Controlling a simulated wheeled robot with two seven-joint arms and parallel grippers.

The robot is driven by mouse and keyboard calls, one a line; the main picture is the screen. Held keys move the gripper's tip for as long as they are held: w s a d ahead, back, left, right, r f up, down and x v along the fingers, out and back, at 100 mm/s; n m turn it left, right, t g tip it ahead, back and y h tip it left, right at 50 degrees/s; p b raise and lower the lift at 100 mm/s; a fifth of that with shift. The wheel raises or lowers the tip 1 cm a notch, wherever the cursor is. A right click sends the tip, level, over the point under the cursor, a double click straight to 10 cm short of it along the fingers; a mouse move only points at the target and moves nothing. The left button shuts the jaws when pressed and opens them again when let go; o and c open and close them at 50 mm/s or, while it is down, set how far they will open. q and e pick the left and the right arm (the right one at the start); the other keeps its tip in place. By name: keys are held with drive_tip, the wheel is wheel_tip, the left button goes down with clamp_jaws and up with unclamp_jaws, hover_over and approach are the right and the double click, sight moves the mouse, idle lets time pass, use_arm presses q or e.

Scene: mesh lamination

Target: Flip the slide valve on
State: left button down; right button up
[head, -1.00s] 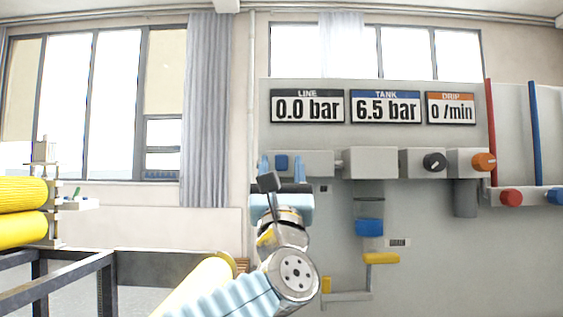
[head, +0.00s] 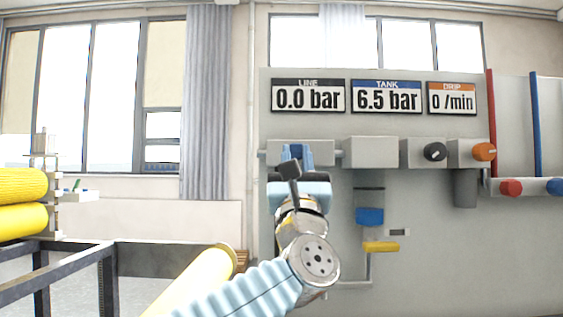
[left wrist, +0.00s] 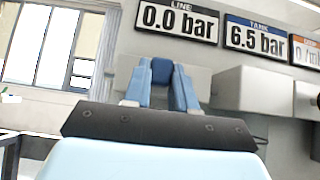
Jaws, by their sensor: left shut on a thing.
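The slide valve is a grey box (head: 323,152) on the wall panel, below the LINE display (head: 308,97); it also shows in the left wrist view. Its dark blue slider (left wrist: 162,70) sits between the light blue fingers of my left gripper (left wrist: 160,83). My left gripper, also in the head view (head: 296,155), is shut on the slider and partly covers it. LINE reads 0.0 bar. My right gripper is not in view.
The TANK display (head: 386,97) reads 6.5 bar and the DRIP display (head: 451,98) 0 /min. A black knob (head: 434,152), an orange knob (head: 484,152) and a red knob (head: 510,188) stick out to the right. Yellow rolls (head: 22,217) lie on a rack at the left.

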sight(319, 159)
use_arm(q)
drive_tip(key=d, duration=0.3)
drive_tip(key=shift+d, duration=0.35)
drive_tip(key=c, duration=1)
unclamp_jaws()
drive_tip(key=shift+d, duration=0.25)
drive_tip(key=shift+o, duration=0.4)
drive_tip(key=shift+a, duration=0.1)
